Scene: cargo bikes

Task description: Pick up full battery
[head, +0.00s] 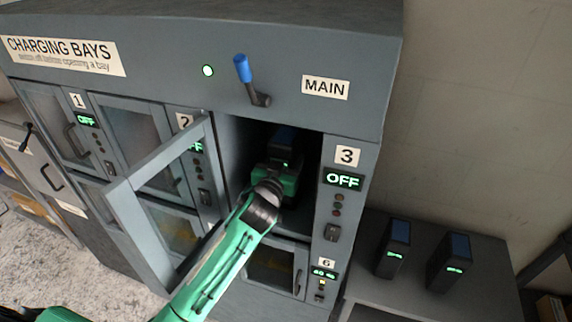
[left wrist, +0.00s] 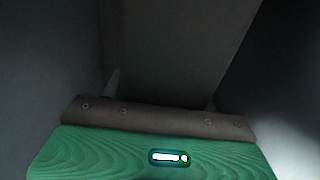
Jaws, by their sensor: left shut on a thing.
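Bay 3 (head: 343,157) of the charging cabinet stands open, its glass door (head: 160,215) swung out to the left. Its display (head: 343,180) reads OFF. My left gripper (head: 283,160) reaches inside and is shut on a dark battery (head: 285,138), which is mostly hidden by the gripper and shadow. In the left wrist view, a dark grey block, apparently the battery (left wrist: 180,50), fills the space beyond the gripper's grey bar. The fingertips are hard to make out there. My right gripper is not in view.
The blue-handled MAIN lever (head: 243,69) points up beside a lit lamp (head: 208,71). Two dark batteries (head: 394,248) (head: 449,262) with green lights stand on a grey side table (head: 410,298) at right. Bays 1 and 2 are closed, reading OFF.

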